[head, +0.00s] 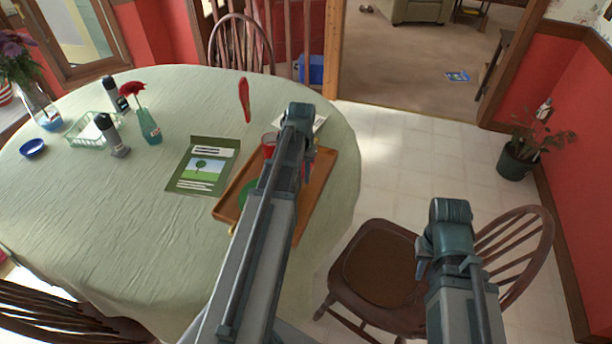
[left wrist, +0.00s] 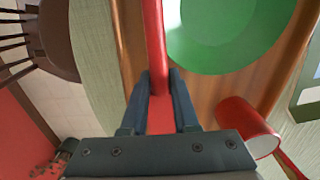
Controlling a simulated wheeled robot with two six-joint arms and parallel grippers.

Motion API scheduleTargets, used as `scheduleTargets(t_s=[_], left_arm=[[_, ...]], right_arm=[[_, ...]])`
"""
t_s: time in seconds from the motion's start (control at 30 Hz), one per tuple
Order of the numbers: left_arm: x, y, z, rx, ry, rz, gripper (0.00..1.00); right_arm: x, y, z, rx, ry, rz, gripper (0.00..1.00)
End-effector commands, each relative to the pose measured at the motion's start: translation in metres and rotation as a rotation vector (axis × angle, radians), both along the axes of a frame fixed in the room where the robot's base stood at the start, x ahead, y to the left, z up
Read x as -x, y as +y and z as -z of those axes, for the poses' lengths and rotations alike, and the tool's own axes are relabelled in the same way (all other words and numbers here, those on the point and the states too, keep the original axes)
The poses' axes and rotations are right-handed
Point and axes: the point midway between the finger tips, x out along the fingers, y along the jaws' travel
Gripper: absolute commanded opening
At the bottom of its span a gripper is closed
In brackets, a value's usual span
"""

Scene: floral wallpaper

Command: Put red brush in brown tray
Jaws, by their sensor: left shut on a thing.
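My left gripper (left wrist: 160,85) is shut on a long, slim red handle (left wrist: 155,35), which looks like the red brush. Its far end runs out of the left wrist view, so no bristles show. The handle lies over the brown tray (left wrist: 205,90), beside a green round dish (left wrist: 225,30). I cannot tell whether it touches the tray. In the head view the tray (head: 318,190) sits at the table's right edge, partly hidden by my left arm. My right gripper (head: 421,268) is off the table, above the chair; its jaw opening is unclear.
A red cup (left wrist: 245,128) stands at the tray's far part. A red spoon-like item (head: 244,100) lies beyond it. A green booklet (head: 203,166) lies left of the tray. A bottle with a red flower (head: 150,130) stands farther left. A chair (head: 380,265) is at right.

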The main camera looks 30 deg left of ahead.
Motion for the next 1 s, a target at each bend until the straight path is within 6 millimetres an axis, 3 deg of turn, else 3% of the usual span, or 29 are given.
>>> scheduleTargets(t_s=[0.03,0.1,0.37,0.5,0.73,1.0], left_arm=[[-0.017,0.004,0.002,0.0,0.0,0.0,0.0],[-0.027,0.005,0.003,0.0,0.0,0.0,0.0],[-0.033,0.005,0.003,0.0,0.0,0.001,0.0],[-0.047,0.007,0.008,0.0,0.0,0.001,0.0],[-0.043,0.006,0.04,0.0,0.0,0.001,0.0],[-0.043,0.006,0.039,0.0,0.0,0.001,0.0]], right_arm=[[0.0,0.0,0.002,0.0,0.0,0.0,0.19],[0.0,0.0,0.003,0.0,0.0,0.0,0.19],[0.0,0.0,0.003,0.0,0.0,0.0,0.19],[0.0,0.0,0.008,0.0,0.0,0.0,0.19],[0.0,0.0,0.04,0.0,0.0,0.0,0.19],[0.0,0.0,0.039,0.0,0.0,0.0,0.19]])
